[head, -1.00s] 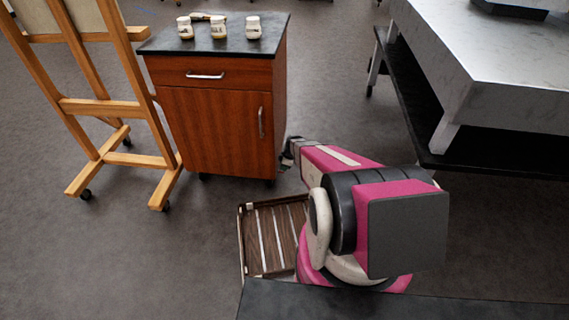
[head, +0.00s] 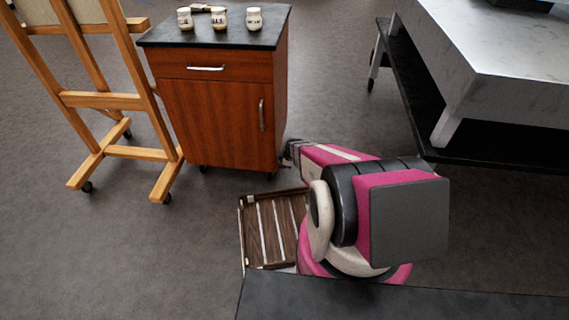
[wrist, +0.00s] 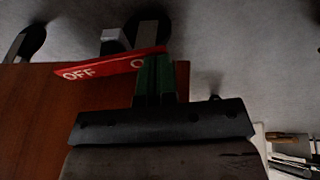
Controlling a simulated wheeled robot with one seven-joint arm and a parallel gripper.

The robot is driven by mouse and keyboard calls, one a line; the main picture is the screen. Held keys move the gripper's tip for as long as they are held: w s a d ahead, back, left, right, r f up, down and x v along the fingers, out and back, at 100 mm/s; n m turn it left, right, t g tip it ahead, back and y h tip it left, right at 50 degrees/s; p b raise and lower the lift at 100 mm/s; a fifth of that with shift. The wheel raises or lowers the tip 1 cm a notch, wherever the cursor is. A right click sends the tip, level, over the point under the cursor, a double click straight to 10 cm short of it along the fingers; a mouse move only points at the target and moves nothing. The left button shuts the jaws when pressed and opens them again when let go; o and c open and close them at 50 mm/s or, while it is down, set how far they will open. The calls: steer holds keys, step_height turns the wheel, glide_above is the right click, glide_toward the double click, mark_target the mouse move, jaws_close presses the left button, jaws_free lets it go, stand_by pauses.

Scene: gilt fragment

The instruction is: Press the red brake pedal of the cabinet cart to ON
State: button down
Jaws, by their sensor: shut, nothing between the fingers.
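The cabinet cart (head: 215,115) is a reddish-brown wooden unit with a black top, one drawer and one door. Its red brake pedal (wrist: 110,67) shows in the wrist view as a slanted red bar, lettered OFF at its left. An "O" shows towards its right; the rest of that word is hidden behind my fingers. My gripper (wrist: 154,62) has dark green fingers together, with tips overlapping the pedal's right part. I cannot tell whether they touch it. In the head view my gripper (head: 289,151) is beside the cart's lower right corner, and the pedal is hidden.
Several small jars (head: 219,19) stand on the cart's top. A wooden easel (head: 110,100) stands close at the left. A slatted wooden crate (head: 244,230) lies on the floor before the cart. A marble-topped table (head: 490,60) is at the right. Casters (wrist: 32,40) show beyond the pedal.

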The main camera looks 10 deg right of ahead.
steer(key=shift+r, duration=0.1)
steer(key=shift+r, duration=0.75)
steer(key=shift+r, duration=0.1)
steer(key=shift+s+a+r, duration=0.1)
steer(key=shift+r, duration=0.15)
steer(key=s+a+v, duration=0.1)
steer(key=v, duration=1.2)
steer(key=shift+s+a, duration=0.15)
steer(key=shift+s, duration=0.05)
